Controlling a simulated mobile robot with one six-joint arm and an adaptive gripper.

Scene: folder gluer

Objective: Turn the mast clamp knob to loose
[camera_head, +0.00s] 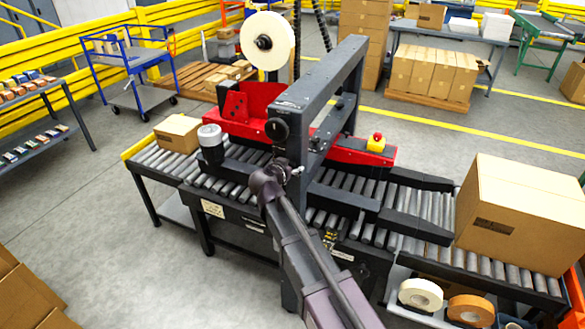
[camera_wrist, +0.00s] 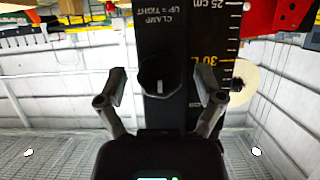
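The mast clamp knob (camera_wrist: 159,72) is black and round, with a white mark near its lower edge in the wrist view. That view is upside down, so the mark faces up. My gripper (camera_wrist: 168,88) is open, with one finger on each side of the knob and visible gaps between. I cannot tell how far the fingertips reach in depth. In the head view my gripper (camera_head: 288,170) is at the near column of the machine frame (camera_head: 292,205); the clamp knob cannot be made out there.
A larger black knob (camera_head: 277,130) sits higher on the frame. The roller conveyor (camera_head: 330,218) runs beneath, with a small carton (camera_head: 178,133) at left and a large carton (camera_head: 522,215) at right. A yellow-and-red stop button (camera_head: 376,143) is behind.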

